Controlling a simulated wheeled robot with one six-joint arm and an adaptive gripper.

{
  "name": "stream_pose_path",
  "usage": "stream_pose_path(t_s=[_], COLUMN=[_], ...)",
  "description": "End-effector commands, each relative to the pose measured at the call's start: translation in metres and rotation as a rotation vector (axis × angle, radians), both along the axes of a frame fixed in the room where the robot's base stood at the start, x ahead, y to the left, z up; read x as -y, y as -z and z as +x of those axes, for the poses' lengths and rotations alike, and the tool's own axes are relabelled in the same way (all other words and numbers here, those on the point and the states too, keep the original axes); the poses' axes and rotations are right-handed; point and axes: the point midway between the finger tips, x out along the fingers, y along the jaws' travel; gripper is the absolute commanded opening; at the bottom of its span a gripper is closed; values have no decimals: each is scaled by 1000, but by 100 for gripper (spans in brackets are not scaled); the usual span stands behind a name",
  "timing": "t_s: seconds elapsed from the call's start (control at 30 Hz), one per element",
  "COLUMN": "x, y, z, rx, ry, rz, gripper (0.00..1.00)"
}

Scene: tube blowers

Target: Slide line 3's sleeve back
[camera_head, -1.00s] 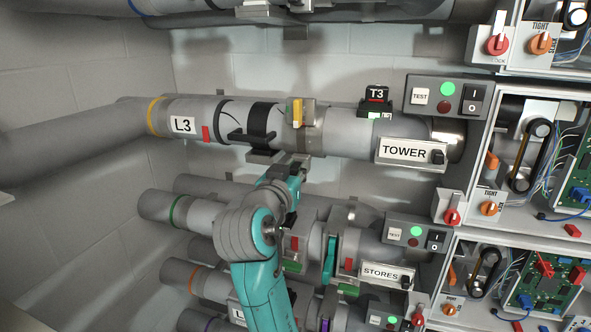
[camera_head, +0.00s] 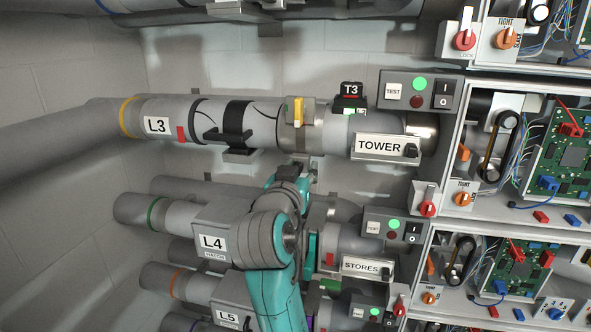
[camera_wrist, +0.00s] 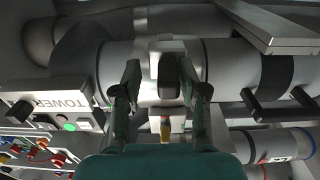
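Line 3 is the grey pipe marked L3 (camera_head: 157,125) with a yellow ring at its left. A collar with a yellow latch (camera_head: 298,110) sits around it, between a black band (camera_head: 237,125) and the T3 unit (camera_head: 350,97); I take it as the sleeve. My gripper (camera_wrist: 160,75) is under this collar, its tips partly hidden in the head view. In the wrist view the fingers stand apart on either side of a dark lug (camera_wrist: 169,75) on the collar. The right finger is close against the lug; a gap shows at the left finger. Contact is unclear.
The TOWER plate (camera_head: 378,146) and a switch box (camera_head: 420,92) with a green lamp are right of the collar. A handle bracket (camera_wrist: 277,105) sticks out from the black band. The L4 pipe (camera_head: 212,242) runs below, close to my arm.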

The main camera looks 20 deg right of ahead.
Motion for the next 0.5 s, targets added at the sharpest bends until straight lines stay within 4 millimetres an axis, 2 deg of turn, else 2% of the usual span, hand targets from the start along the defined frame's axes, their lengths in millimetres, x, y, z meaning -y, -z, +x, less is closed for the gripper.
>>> stream_pose_path(t_s=[0.33,0.5], x=[-2,-10], y=[0,0], z=[1,-7], rx=[0,1], ry=[-5,-9], rz=[0,0], gripper=[46,46])
